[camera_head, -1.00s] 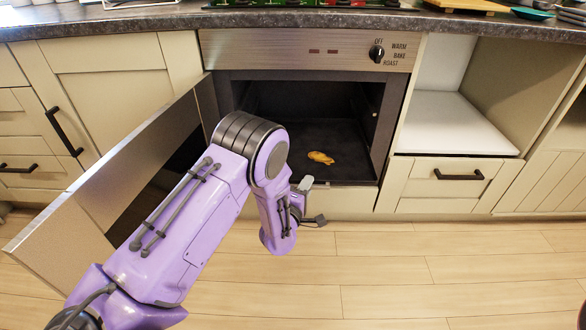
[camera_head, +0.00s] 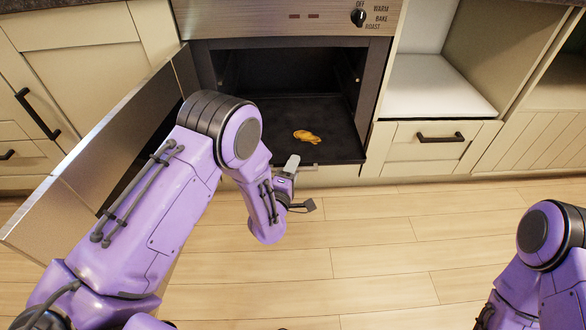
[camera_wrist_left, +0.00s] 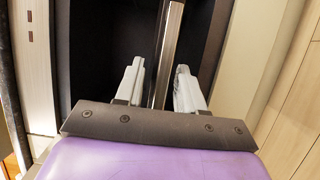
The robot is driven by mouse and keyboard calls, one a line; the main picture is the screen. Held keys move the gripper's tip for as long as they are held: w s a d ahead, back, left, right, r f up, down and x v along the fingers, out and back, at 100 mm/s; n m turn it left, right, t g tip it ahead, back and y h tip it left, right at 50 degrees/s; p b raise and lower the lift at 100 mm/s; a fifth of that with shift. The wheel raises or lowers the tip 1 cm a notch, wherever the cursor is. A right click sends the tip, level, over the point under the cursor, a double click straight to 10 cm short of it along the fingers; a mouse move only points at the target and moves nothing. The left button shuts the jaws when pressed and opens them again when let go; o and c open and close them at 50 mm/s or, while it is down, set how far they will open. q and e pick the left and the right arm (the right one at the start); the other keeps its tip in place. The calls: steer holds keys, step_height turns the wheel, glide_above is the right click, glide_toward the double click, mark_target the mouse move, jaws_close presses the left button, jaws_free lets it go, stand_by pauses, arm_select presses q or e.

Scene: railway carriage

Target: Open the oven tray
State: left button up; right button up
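The oven tray (camera_head: 270,117) is a flat dark sheet inside the open oven, with its front edge at the mouth. A small golden-brown piece of food (camera_head: 306,136) lies on it. My left gripper (camera_head: 290,168) is at the tray's front edge, partly hidden by my own wrist. In the left wrist view, its two pale fingers (camera_wrist_left: 160,84) are apart, one on each side of a shiny metal bar (camera_wrist_left: 170,45), likely the tray's front edge. I cannot tell whether either finger touches it. My right arm shows at the lower right, but its gripper is out of view.
The oven door (camera_head: 95,160) stands open to the left, beside my left arm. The control knob (camera_head: 358,18) is above the oven. A closed drawer (camera_head: 425,147) and open shelf (camera_head: 437,85) are to the right. The wooden floor (camera_head: 400,240) in front is clear.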

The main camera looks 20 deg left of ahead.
arm_select(q)
steer(key=shift+d, duration=0.1)
steer(key=s+p, duration=0.1)
steer(key=s, duration=0.9)
steer(key=shift+s+p, duration=0.3)
steer(key=shift+p, duration=0.1)
